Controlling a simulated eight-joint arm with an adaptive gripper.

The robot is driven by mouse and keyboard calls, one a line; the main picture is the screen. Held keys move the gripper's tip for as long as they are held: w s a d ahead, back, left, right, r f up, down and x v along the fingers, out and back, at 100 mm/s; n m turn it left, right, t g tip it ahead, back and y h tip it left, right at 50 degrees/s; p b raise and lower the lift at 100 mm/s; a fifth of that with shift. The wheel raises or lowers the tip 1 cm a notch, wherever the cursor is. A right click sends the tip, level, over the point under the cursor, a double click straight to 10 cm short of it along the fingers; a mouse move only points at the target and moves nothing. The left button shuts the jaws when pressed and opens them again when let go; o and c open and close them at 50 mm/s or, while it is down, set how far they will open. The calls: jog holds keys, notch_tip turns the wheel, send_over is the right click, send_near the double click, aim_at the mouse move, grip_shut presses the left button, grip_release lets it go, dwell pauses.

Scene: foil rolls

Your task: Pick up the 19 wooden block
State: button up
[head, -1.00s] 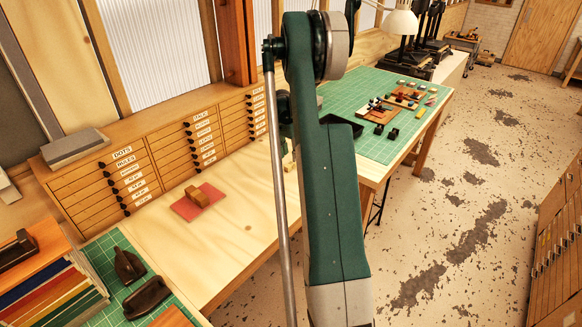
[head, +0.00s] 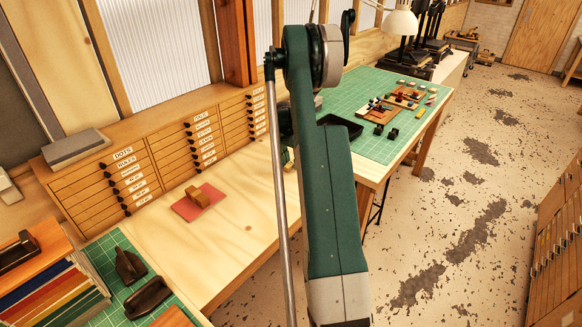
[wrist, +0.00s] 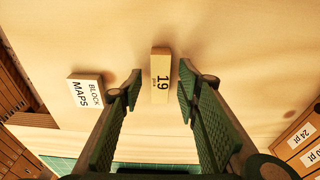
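The 19 wooden block (wrist: 161,75) is a small pale block with a black "19" on its face, seen in the wrist view. It stands on a pale wooden surface (wrist: 225,40). My gripper (wrist: 158,83) is open, with one green-padded finger on each side of the block. Gaps show between the block and both fingers, so neither visibly touches it. In the head view my own arm hides the gripper and the block cannot be made out clearly.
A "BLOCK MAPS" label block (wrist: 88,90) stands just left of the left finger. Labelled drawers (wrist: 303,140) lie at the lower right. In the head view, a brown block on a red pad (head: 185,208) sits on the bench, and a black tray (head: 341,126) lies beyond my arm.

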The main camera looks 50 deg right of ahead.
aim_at(291, 164)
dwell(0.4)
jog(key=c, duration=0.9)
jog(key=shift+c, duration=0.2)
jog(key=shift+r, duration=0.1)
notch_tip(291, 164, up, 10)
jog(key=shift+b, duration=0.45)
